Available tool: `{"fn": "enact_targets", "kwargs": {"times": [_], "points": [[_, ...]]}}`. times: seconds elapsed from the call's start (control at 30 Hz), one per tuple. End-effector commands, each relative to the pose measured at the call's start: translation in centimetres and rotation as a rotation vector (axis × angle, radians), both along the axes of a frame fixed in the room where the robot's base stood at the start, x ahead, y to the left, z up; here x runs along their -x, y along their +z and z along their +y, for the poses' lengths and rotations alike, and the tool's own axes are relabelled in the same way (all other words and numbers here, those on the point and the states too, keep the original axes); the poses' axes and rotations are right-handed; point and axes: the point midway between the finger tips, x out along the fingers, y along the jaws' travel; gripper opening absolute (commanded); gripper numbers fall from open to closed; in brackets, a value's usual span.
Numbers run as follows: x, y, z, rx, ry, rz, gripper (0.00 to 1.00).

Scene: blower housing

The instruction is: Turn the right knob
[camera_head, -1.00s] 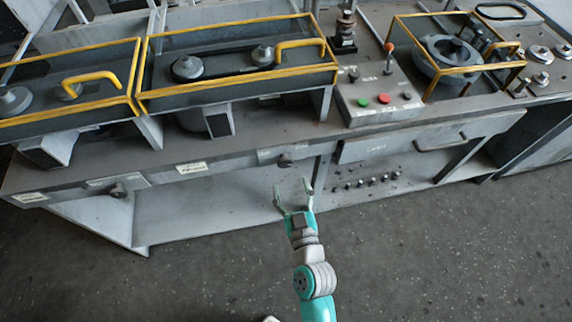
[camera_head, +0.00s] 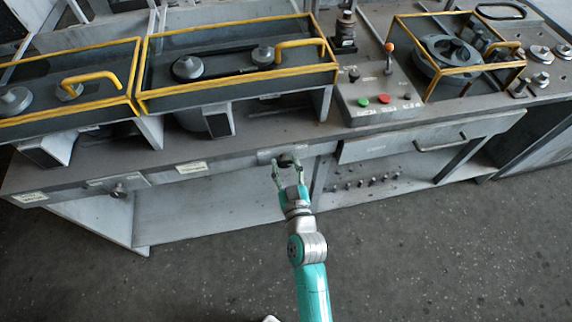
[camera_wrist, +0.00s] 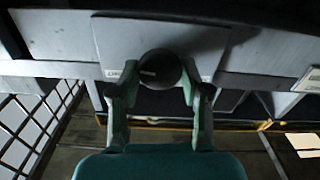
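The right knob (camera_head: 288,158) is a dark round knob on a light plate on the front edge of the bench. In the wrist view the knob (camera_wrist: 160,69) fills the space between my fingers, and a pale line marks its face. My gripper (camera_head: 289,167) is at the knob, with its fingers apart. In the wrist view my gripper (camera_wrist: 159,78) has one finger on each side of the knob. Narrow gaps seem to show beside it, but I cannot tell whether a fingertip touches it.
A second, left knob (camera_head: 118,190) is on the same front edge. A drawer with a handle (camera_head: 441,144) is to the right, above several small knobs (camera_head: 366,181). A control box with green and red buttons (camera_head: 372,101) stands on the bench. The floor in front is clear.

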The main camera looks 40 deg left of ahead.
Motion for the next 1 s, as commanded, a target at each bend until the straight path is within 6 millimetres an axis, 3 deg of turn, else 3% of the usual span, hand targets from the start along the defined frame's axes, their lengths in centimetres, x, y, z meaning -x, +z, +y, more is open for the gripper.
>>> {"fn": "enact_targets", "kwargs": {"times": [0.03,0.1,0.47,1.0], "points": [[0.01,0.00,-0.01,0.000,0.000,0.000,0.27],[0.01,0.00,-0.01,0.000,0.000,0.000,0.09],[-0.02,0.00,-0.03,-0.032,0.000,0.037,0.09],[-0.14,-0.01,-0.13,-0.279,0.000,0.326,0.09]]}}
